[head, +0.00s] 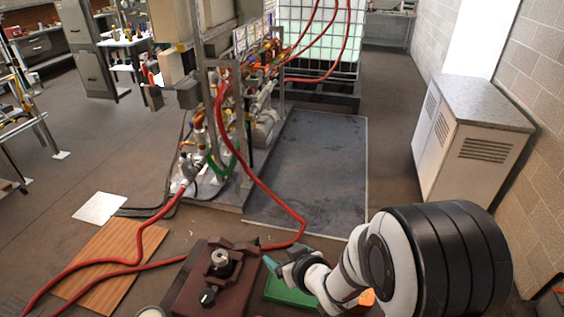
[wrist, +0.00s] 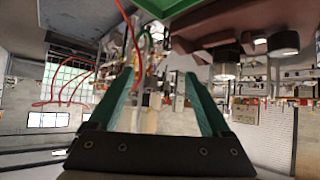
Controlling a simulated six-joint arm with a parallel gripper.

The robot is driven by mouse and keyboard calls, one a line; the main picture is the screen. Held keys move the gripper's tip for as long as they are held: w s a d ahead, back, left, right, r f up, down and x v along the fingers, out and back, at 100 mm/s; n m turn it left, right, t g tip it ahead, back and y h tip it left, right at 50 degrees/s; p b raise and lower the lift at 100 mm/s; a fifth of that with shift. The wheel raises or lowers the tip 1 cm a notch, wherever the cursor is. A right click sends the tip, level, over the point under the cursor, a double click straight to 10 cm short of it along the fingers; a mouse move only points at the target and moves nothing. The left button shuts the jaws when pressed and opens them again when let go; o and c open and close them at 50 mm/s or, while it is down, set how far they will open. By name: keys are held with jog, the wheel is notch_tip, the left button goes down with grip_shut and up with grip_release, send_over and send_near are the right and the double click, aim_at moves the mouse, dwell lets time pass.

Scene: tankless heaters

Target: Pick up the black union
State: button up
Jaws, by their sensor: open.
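A small black cylindrical piece, which looks like the black union (head: 207,298), sits upright on the front of a brown block (head: 185,290) in the head view. My gripper (head: 270,262) is to the right of the block, fingers pointing left, apart from the union. In the wrist view, which looks upside down, its two teal fingers (wrist: 162,95) are spread with nothing held between them. Two dark round pieces show at upper right there; the farther right one (wrist: 283,42) may be the union, but I cannot tell for sure.
A silver fitting (head: 220,258) stands between the raised jaws on the brown block. A green tray (head: 283,290) lies under my arm. Red hoses (head: 150,262) cross a wooden board (head: 110,262) to the left. The piping rig (head: 215,150) stands behind.

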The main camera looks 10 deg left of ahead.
aim_at(225, 261)
jog(key=s+a+f+n+y, duration=0.1)
jog(key=a, duration=0.2)
jog(key=s+a+n+g+y, duration=0.1)
jog(key=s+a+y, duration=0.1)
jog(key=a, duration=0.1)
jog(key=s+a+f+n+y, duration=0.1)
jog(key=a+n+y, duration=0.1)
jog(key=a, duration=0.1)
jog(key=shift+s+a+f+g, duration=0.2)
jog(key=shift+s+f+g, duration=0.1)
jog(key=shift+g, duration=0.1)
jog(key=x, duration=0.7)
jog(key=shift+a, duration=0.35)
jog(key=shift+r, duration=0.1)
grip_shut()
